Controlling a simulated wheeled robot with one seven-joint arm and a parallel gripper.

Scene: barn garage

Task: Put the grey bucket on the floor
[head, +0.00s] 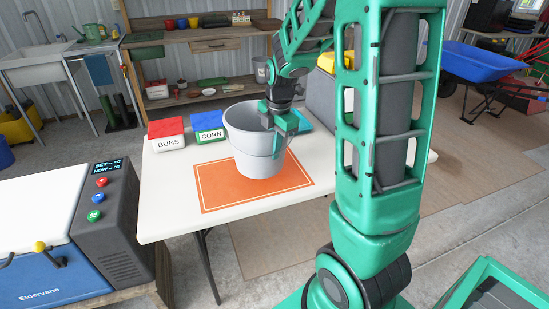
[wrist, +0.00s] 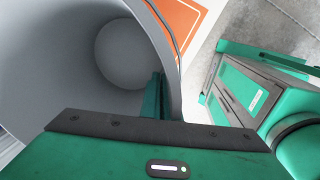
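The grey bucket (head: 252,150) stands upright on an orange mat (head: 213,193) on the white table (head: 165,222). My gripper (head: 280,140) is at the bucket's right rim, pointing down. In the wrist view the open bucket (wrist: 75,60) fills the left, with its inside and round bottom in sight. One teal finger (wrist: 155,97) shows just inside the rim. The other finger is hidden, so I cannot tell whether the fingers are shut on the rim.
A blue cooler-like unit (head: 60,270) is at the left. A blue wheelbarrow (head: 485,63) stands back right.

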